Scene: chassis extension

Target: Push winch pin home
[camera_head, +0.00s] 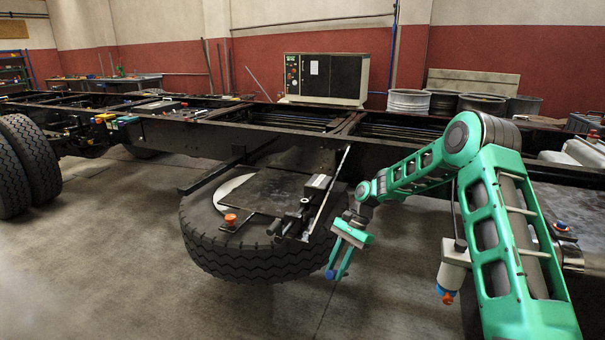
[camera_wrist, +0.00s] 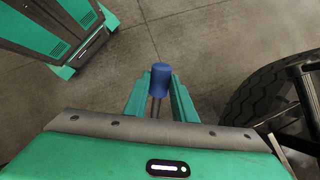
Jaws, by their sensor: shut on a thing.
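My gripper (camera_head: 338,264) hangs low, just right of the spare wheel (camera_head: 245,262), with its fingers pointing down. In the wrist view my gripper (camera_wrist: 158,100) is shut on a blue-headed metal rod (camera_wrist: 160,76); the blue head sits at the fingertips. I cannot tell whether this rod is the winch pin. The winch-like unit (camera_head: 292,216), dark with a grey block, sits on the plate over the wheel. My gripper is apart from it, to its right. No seated pin can be made out there at this size.
The tyre (camera_wrist: 270,98) fills the right side of the wrist view. The chassis rail (camera_head: 270,150) runs above the wheel. A slanted bar (camera_head: 330,190) rises beside the winch unit. An orange-topped fitting (camera_head: 231,219) sits on the plate's left. The floor (camera_head: 120,270) at left is clear.

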